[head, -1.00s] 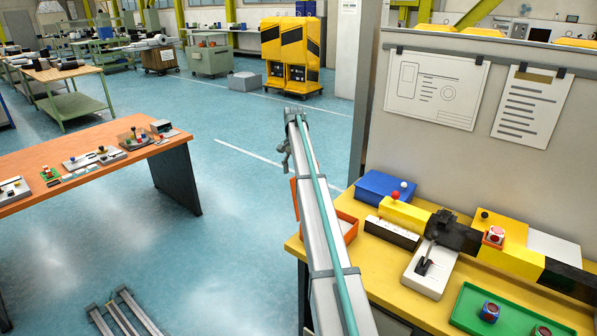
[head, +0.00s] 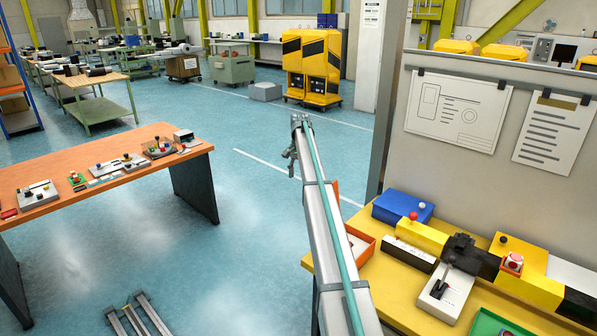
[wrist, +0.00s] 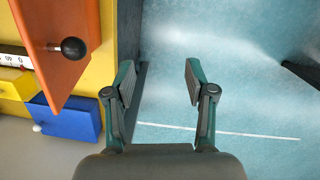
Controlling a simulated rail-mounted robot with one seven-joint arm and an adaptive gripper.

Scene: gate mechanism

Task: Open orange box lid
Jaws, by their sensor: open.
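The orange box (head: 361,246) sits at the left end of the yellow table, partly hidden by my arm in the head view. Its inside shows there, and an orange panel, which looks like its raised lid (head: 336,188), stands up behind my arm. In the wrist view an orange panel (wrist: 55,45) with a round black knob (wrist: 73,48) fills the upper left. My gripper (wrist: 158,82) is open and empty. It is over the blue floor side of the table edge, to the right of the panel and knob, apart from them.
A blue box (head: 403,207) with a knob stands beside the orange box; it also shows in the wrist view (wrist: 72,125). Yellow blocks and a switch unit (head: 446,292) lie on the yellow table (head: 400,290). An orange-topped table (head: 100,185) stands left, with open floor between.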

